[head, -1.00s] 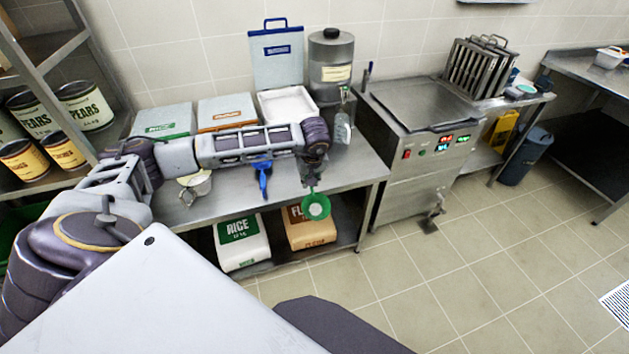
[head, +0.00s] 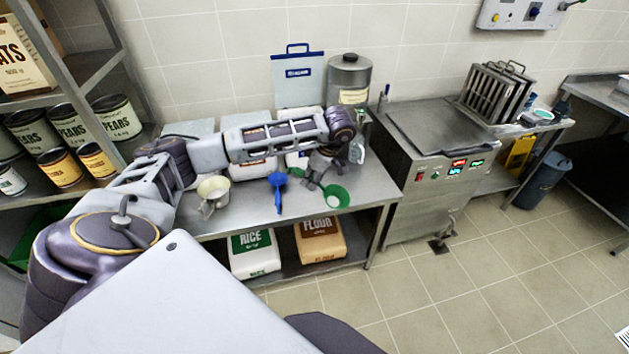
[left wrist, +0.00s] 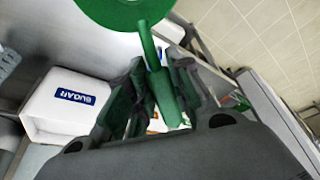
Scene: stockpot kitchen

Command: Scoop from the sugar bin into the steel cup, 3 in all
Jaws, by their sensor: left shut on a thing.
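My left gripper (head: 315,181) is shut on the handle of a green scoop (head: 336,196), near the front edge of the counter. A pale patch shows in the scoop's bowl. The left wrist view shows the green handle (left wrist: 160,85) between the fingers. The sugar bin (left wrist: 70,105), white with a blue SUGAR label, shows there at the left. In the head view the bin (head: 298,160) is mostly hidden behind my arm; its blue-labelled lid (head: 298,88) stands against the wall. The steel cup (head: 213,188) stands on the counter to the left, pale inside. My right gripper is not in view.
A blue scoop (head: 278,187) lies on the counter between the cup and my gripper. A grey canister (head: 349,80) stands behind. Rice (head: 253,254) and flour (head: 319,240) bags sit on the lower shelf. A steel appliance (head: 440,160) stands to the right.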

